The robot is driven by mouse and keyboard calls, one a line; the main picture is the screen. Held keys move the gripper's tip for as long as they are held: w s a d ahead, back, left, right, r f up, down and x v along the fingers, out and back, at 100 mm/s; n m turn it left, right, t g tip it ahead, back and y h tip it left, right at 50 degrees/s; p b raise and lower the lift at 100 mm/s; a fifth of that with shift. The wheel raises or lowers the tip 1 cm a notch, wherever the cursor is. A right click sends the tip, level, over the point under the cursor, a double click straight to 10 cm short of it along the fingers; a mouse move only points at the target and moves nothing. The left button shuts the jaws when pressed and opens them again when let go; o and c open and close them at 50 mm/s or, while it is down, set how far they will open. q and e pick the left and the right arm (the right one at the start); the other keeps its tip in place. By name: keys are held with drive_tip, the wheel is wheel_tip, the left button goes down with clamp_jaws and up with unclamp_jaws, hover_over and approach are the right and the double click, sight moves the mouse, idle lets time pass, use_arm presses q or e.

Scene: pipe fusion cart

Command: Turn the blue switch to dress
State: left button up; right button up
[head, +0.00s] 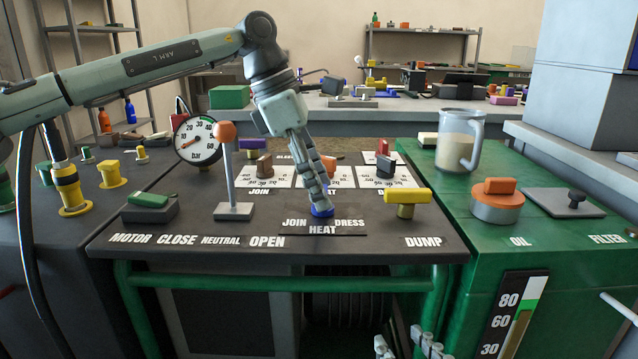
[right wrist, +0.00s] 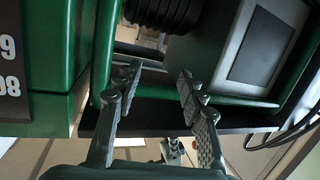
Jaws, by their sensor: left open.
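The blue switch (head: 322,211) sits on the dark panel top in the head view, among the labels JOIN, HEAT and DRESS; DRESS is at its right. My left gripper (head: 318,194) points down onto the switch, its fingertips at or just above it. The fingers overlap in this view and hide most of the switch, so I cannot tell which way it points or whether they touch it. My left gripper is open. My right gripper (right wrist: 155,98) is open and empty in the right wrist view; its fingertips show low in the head view (head: 405,346), below the panel's front edge.
An orange-knobbed lever (head: 228,165) stands left of the switch, and a yellow DUMP handle (head: 407,198) stands to its right. A pressure gauge (head: 198,139) and green MOTOR switch (head: 149,202) are farther left.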

use_arm(q)
drive_tip(key=shift+c, duration=0.6)
drive_tip(key=c, duration=1)
drive_tip(key=shift+c, duration=0.2)
drive_tip(key=n+b, duration=0.1)
drive_tip(key=n, duration=0.1)
drive_tip(key=n+t+b, duration=0.1)
drive_tip(key=shift+s+f+n, duration=0.15)
drive_tip(key=shift+n, duration=0.25)
drive_tip(key=n+t+b, duration=0.1)
drive_tip(key=n, duration=0.1)
drive_tip(key=n+t+y+b, duration=0.1)
drive_tip(key=n+b, duration=0.1)
drive_tip(key=shift+s+d+n, duration=0.1)
drive_tip(key=shift+d+n, duration=0.05)
drive_tip(key=shift+n, duration=0.15)
drive_tip(key=shift+n+t+y+b, duration=0.3)
drive_tip(key=shift+n+b, duration=0.1)
drive_tip(key=shift+n, duration=0.5)
use_arm(e)
drive_tip(key=s+r+t+y, duration=0.2)
drive_tip(key=r+t, duration=0.3)
drive_tip(key=r, duration=0.3)
drive_tip(key=s+a+r+t+y, duration=0.1)
drive_tip(key=s+r+t+y, duration=0.1)
drive_tip(key=r+t, duration=0.4)
drive_tip(key=shift+s+a+r, duration=0.2)
drive_tip(key=shift+s+r, duration=0.6)
drive_tip(key=shift+r, duration=0.55)
